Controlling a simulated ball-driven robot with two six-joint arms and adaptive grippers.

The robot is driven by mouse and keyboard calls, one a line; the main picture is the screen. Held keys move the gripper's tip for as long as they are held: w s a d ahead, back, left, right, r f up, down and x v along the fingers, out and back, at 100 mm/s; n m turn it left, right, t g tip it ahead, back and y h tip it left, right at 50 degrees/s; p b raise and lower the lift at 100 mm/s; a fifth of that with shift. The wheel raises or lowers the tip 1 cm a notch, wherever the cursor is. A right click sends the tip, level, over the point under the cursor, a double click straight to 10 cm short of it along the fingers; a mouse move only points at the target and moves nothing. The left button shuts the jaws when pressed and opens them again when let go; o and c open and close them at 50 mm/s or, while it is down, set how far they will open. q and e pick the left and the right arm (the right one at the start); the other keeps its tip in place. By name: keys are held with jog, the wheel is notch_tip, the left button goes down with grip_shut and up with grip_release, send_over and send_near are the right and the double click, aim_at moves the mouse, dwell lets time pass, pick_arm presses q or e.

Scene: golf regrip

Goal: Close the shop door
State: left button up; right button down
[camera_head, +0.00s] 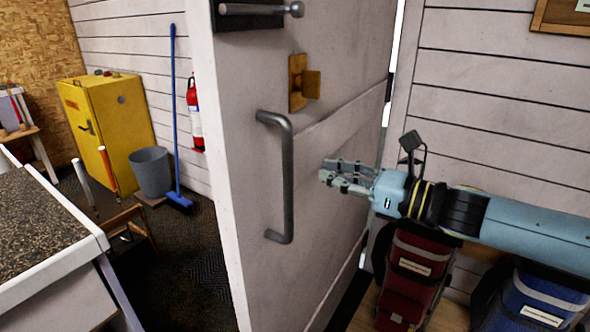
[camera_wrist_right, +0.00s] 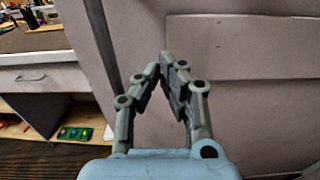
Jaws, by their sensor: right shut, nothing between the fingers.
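The shop door (camera_head: 340,70) is a pale panel standing open into the room, its free edge toward the left. My right gripper (camera_head: 325,172) is shut and empty, to the right of the handle and in front of the door face. Whether its fingertips touch the door cannot be told. In the right wrist view, the shut fingers (camera_wrist_right: 168,62) point toward a pale panel (camera_wrist_right: 250,100). My left gripper is not in view.
A red bag (camera_head: 412,275) and a blue bag (camera_head: 535,300) stand below my right arm. A counter (camera_head: 40,225) is at the left. Beyond the door are a yellow cabinet (camera_head: 120,130), a grey bin (camera_head: 150,172), a blue broom (camera_head: 175,120) and a fire extinguisher (camera_head: 194,115).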

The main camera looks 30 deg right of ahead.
aim_at(295, 163)
jog(key=p+x, duration=0.3)
jog(key=x, duration=0.4)
jog(key=shift+w+a+r, duration=0.1)
jog(key=shift+w+a, duration=0.05)
jog(key=shift+w, duration=0.2)
